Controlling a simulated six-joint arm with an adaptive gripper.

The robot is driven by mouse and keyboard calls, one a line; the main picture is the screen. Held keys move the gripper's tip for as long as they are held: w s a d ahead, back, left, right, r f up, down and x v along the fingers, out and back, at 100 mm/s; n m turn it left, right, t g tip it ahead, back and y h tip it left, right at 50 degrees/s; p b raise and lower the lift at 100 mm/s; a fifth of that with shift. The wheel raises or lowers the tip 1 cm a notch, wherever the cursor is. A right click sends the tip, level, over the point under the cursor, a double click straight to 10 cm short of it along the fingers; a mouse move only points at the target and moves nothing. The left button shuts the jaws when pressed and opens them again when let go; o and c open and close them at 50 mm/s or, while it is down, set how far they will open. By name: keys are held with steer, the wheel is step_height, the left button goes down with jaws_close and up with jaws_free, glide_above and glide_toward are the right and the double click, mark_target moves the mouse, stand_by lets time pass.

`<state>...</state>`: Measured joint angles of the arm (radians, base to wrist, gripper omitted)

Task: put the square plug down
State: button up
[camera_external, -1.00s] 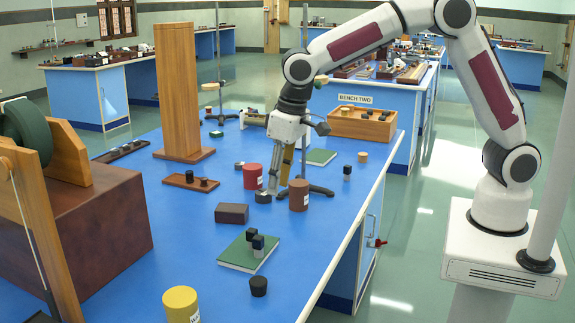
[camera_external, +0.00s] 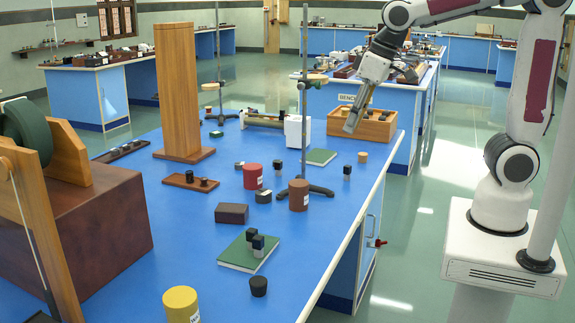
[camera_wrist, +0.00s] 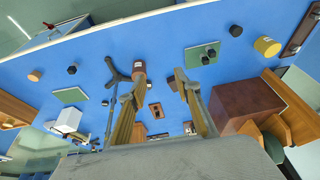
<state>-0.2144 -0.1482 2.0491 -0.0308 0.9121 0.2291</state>
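I take the square plug to be the small grey block with a dark end (camera_external: 263,197), lying on the blue bench between the red cylinder (camera_external: 251,176) and the brown cylinder (camera_external: 299,195). Similar dark-and-grey blocks stand elsewhere, so I cannot be sure. My gripper (camera_external: 350,126) is raised well above the bench, right of the stand and in front of the wooden tray. In the wrist view my gripper's fingers (camera_wrist: 156,85) are spread apart with nothing held between them. The bench lies below them.
A tall retort stand (camera_external: 304,110) rises near the block. Two similar blocks (camera_external: 254,244) stand on the front green pad (camera_external: 236,258). A brown box (camera_external: 231,213), black stopper (camera_external: 258,286) and yellow cylinder (camera_external: 181,304) sit nearby. A wooden tray (camera_external: 345,124) is behind.

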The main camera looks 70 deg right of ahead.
steer(key=s+d+t, duration=0.1)
steer(key=s+d, duration=0.3)
steer(key=s, duration=0.4)
steer(key=s+d+f, duration=0.1)
steer(key=s+d, duration=0.2)
steer(key=s, duration=0.5)
steer(key=shift+s+d+f+t+h, duration=0.2)
steer(key=shift+s+d+t+h, duration=0.1)
steer(key=shift+d+t, duration=0.1)
steer(key=shift+o, duration=0.4)
steer(key=shift+d, duration=0.1)
steer(key=w+d+f+m+g, duration=0.3)
steer(key=w+d+f+m, duration=0.2)
steer(key=w+d+f, duration=1.35)
steer(key=w+d+f+n+t+h, duration=0.1)
steer(key=w+d+n, duration=0.1)
steer(key=w+d, duration=0.3)
steer(key=shift+d+t, duration=0.4)
steer(key=shift+d, duration=0.75)
